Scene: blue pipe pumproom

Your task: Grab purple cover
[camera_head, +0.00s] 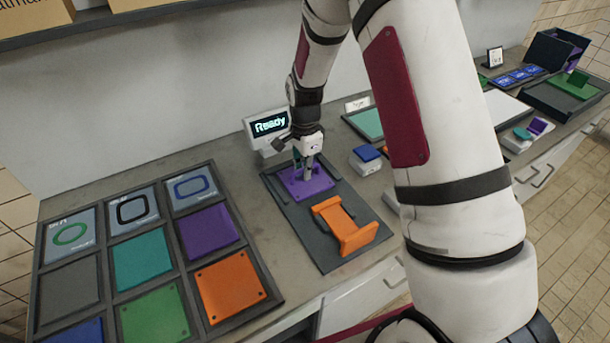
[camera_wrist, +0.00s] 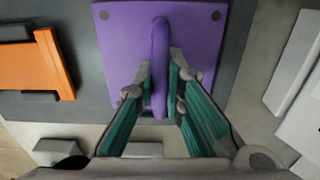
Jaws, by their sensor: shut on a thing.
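The purple cover (camera_head: 306,182) is a flat plate with a raised handle. It sits on a dark grey board on the counter. In the wrist view the purple cover (camera_wrist: 203,35) fills the upper middle, with its rounded handle running up the picture. My gripper (camera_head: 308,162) points down onto the cover. In the wrist view my gripper (camera_wrist: 160,90) has its teal-padded fingers on either side of the handle, shut on it. Part of the cover is hidden behind the fingers.
An orange piece (camera_head: 345,226) lies on the same dark board (camera_head: 322,249), close beside the cover. A "Ready" display (camera_head: 268,126) stands behind. A tray of coloured panels (camera_head: 180,262) lies left. A block with a blue top (camera_head: 366,155) stands right.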

